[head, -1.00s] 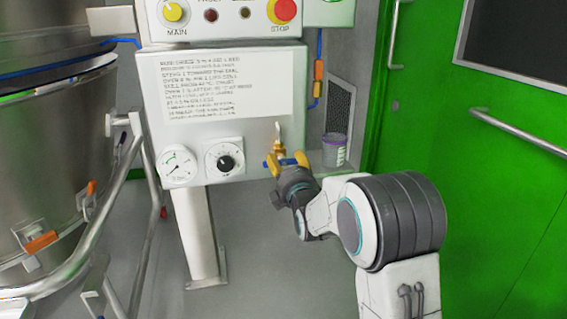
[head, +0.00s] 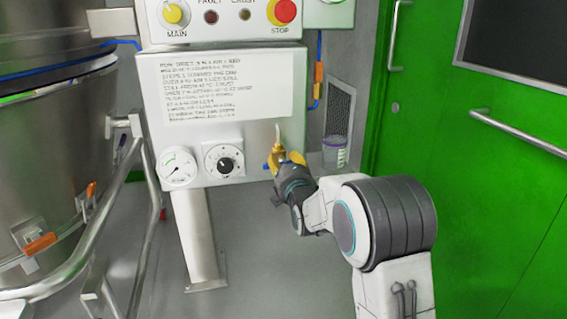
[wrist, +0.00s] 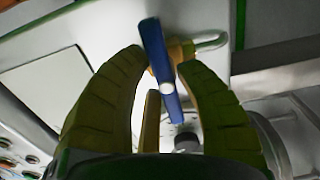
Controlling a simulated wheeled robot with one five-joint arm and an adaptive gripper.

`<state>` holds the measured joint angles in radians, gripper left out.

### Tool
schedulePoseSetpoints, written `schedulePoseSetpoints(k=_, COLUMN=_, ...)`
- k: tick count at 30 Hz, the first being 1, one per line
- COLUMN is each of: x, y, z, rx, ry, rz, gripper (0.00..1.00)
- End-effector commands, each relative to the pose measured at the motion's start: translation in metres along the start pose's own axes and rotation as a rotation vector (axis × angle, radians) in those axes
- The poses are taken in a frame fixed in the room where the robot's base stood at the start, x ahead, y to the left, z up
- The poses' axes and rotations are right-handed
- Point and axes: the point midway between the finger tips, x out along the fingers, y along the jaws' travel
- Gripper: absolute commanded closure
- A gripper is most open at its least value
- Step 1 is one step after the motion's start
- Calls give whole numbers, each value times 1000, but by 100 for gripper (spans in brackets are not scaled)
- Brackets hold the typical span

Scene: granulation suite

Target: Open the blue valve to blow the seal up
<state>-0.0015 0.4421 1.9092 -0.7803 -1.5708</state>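The blue valve (head: 266,166) is on a brass fitting (head: 277,147) at the lower right of the white control panel. In the head view only its left end shows clearly beside my yellow fingers. In the wrist view its blue lever (wrist: 159,60) runs steeply between my two fingers, tilted top to left. My gripper (head: 288,156) is at the valve, fingers around the lever. Contact is hard to judge.
The panel (head: 225,130) carries a pressure gauge (head: 178,167) and a black dial (head: 224,161) left of the valve. A red stop button (head: 285,11) is above. A steel vessel (head: 50,150) stands left, a green door (head: 480,190) right, and a small tub (head: 335,152) behind.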

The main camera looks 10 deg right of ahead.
Motion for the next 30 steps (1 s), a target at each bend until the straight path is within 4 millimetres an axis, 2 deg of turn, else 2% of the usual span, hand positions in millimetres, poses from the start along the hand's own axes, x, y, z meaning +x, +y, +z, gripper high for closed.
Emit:
schedulePoseSetpoints(k=1, x=0, y=0, z=0, rx=0, ry=0, rz=0, gripper=75)
schedulePoseSetpoints(k=10, x=0, y=1, z=0, rx=0, ry=0, rz=2, gripper=100)
schedulePoseSetpoints(k=20, x=0, y=2, z=0, rx=-39, ry=0, rz=4, gripper=100)
schedulePoseSetpoints(k=30, x=0, y=2, z=-2, rx=-277, ry=2, rz=7, gripper=100)
